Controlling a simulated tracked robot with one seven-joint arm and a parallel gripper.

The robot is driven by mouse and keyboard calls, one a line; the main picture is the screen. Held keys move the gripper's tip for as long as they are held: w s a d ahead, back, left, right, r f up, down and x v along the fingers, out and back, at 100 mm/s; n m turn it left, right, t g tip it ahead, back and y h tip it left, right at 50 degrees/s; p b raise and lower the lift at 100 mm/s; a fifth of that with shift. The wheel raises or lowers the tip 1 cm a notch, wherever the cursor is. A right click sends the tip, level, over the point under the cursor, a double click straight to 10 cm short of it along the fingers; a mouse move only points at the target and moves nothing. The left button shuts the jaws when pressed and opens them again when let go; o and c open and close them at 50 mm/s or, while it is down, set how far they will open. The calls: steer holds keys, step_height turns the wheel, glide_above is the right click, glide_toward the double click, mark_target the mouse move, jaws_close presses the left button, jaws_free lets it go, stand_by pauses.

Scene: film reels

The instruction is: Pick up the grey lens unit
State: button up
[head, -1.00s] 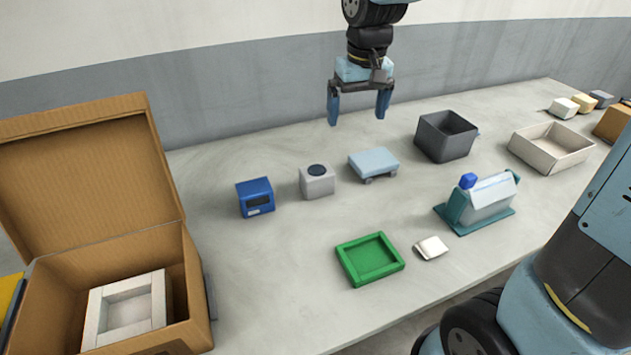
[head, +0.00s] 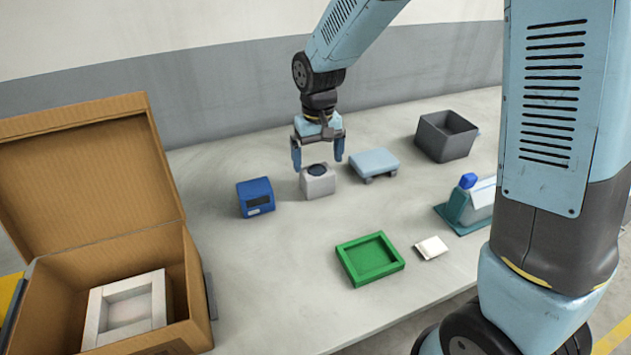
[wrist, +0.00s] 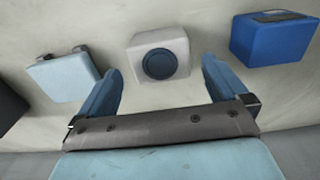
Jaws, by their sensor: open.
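The grey lens unit (head: 318,182) is a small light-grey block with a dark round lens on its top. It stands on the table between a blue box and a pale blue block. My gripper (head: 318,161) is open, with its two blue fingers above and just behind the lens unit in the head view. In the wrist view the lens unit (wrist: 158,57) lies ahead of the gap between the open fingers (wrist: 160,80), and its lens shows whole. Nothing is between the fingers.
The blue box (head: 255,197) stands close on the left and the pale blue block (head: 375,161) close on the right. A dark grey bin (head: 447,137) is further right. A green tray (head: 348,268) and a small white piece (head: 431,248) lie in front. An open cardboard box (head: 198,290) is at left.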

mark_target(317, 170)
steer(key=shift+w+a+f, duration=0.1)
steer(key=shift+w+f, duration=0.05)
steer(key=shift+f, duration=1.35)
steer(key=shift+w+f, duration=0.15)
steer(key=shift+f, duration=1.3)
steer(key=shift+c, duration=0.2)
steer(key=c, duration=1.2)
